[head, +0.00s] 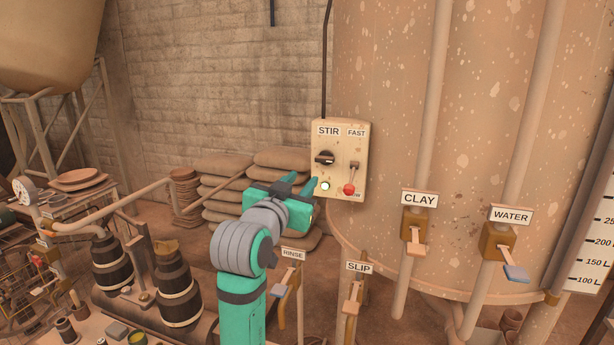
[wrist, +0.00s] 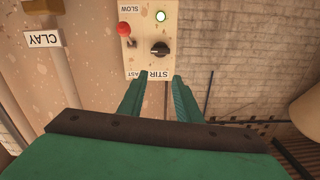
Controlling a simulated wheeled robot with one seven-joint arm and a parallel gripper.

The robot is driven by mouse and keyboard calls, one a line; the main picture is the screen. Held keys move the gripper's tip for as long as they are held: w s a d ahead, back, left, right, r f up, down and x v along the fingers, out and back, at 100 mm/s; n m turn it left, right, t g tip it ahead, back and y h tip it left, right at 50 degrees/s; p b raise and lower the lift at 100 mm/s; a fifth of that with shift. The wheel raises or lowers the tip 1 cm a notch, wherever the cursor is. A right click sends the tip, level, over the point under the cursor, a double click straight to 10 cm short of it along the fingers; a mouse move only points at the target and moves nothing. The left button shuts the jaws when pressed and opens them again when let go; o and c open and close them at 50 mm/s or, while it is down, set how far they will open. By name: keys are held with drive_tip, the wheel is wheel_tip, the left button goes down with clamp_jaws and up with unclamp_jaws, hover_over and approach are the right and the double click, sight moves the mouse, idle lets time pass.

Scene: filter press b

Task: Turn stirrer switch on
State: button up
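The stirrer switch is a black rotary knob (head: 324,157) under the STIR label on a cream control box (head: 338,136). Its grip looks roughly level. In the wrist view, which is upside down, the knob (wrist: 160,49) shows just beyond my fingertips. My gripper (head: 303,181) is open and empty, in front of the box's lower left side in the head view. In the wrist view its two fingers (wrist: 159,84) are apart, with a gap between them, and do not visibly touch the knob. A round pale green, bright lamp (head: 325,186) sits below the knob.
A red-ball lever (head: 349,188) beside the knob is down, at the SLOW end. The large tank (head: 400,90) stands behind the box. CLAY (head: 415,235), WATER (head: 497,241), SLIP (head: 352,298) and RINSE (head: 286,283) levers stand lower down. Stacked sacks (head: 225,165) lie behind my gripper.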

drive_tip(key=shift+v, duration=1.85)
drive_tip(key=s+d+f+n+y, duration=0.15)
drive_tip(key=s+f, duration=0.25)
drive_tip(key=f, duration=0.9)
drive_tip(key=s+f+n+y, duration=0.1)
drive_tip(key=s+f+n, duration=0.3)
drive_tip(key=f, duration=0.9)
drive_tip(key=s+f+n+y, duration=0.15)
drive_tip(key=s+f, duration=0.35)
drive_tip(key=f, duration=0.9)
drive_tip(key=s+d+f+g+y, duration=0.1)
drive_tip(key=s+f, duration=0.4)
drive_tip(key=s, duration=0.4)
drive_tip(key=s+f+y, duration=0.1)
drive_tip(key=s+f, duration=0.3)
drive_tip(key=s, duration=0.6)
drive_tip(key=s+r+m, duration=0.1)
drive_tip(key=s, duration=1.7)
drive_tip(key=shift+s+d+m+g, duration=0.25)
drive_tip(key=shift+d+m+g, duration=0.05)
drive_tip(key=shift+m+g, duration=0.1)
